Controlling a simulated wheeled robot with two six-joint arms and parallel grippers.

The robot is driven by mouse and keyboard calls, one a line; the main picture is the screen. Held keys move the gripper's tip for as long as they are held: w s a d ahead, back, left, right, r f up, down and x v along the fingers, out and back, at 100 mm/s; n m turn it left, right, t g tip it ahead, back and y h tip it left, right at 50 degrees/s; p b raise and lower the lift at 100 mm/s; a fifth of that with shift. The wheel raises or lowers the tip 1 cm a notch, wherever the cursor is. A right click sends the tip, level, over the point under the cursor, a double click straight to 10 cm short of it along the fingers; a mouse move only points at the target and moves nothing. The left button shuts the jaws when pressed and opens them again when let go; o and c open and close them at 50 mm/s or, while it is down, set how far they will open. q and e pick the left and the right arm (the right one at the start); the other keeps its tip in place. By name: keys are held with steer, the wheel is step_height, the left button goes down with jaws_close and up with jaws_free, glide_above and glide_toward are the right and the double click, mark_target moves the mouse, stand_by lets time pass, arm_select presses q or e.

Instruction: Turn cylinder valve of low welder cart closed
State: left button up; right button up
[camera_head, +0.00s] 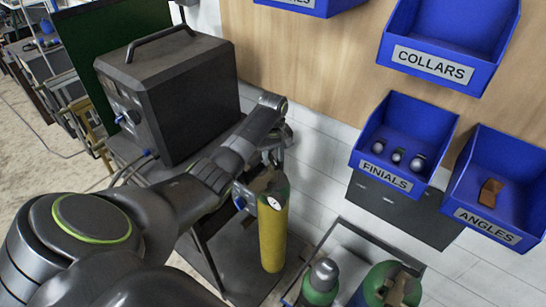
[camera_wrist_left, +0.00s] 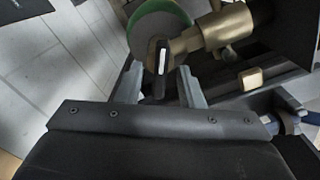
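The welder cart (camera_head: 238,262) carries a dark welder box (camera_head: 165,95) and a yellow cylinder (camera_head: 272,238) with a green shoulder. The cylinder's top is largely hidden behind my left arm in the head view. In the left wrist view, the green shoulder (camera_wrist_left: 158,18), a brass valve body (camera_wrist_left: 222,28) and a dark valve handle (camera_wrist_left: 161,68) with a white stripe show. My left gripper (camera_wrist_left: 158,80) is open, its fingers on either side of the handle with visible gaps. In the head view it is small above the cylinder (camera_head: 276,148). My right gripper is not in view.
Green cylinders (camera_head: 318,288) stand in a frame (camera_head: 365,232) at the bottom right. Blue wall bins, FINIALS (camera_head: 385,178), ANGLES (camera_head: 485,215) and COLLARS (camera_head: 435,65), hang at the right. A pressure gauge (camera_head: 273,203) shows in front of the yellow cylinder. A dark green panel (camera_head: 90,45) stands behind the welder.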

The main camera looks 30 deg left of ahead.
arm_select(q)
jaws_close()
steer(key=shift+r, duration=0.1)
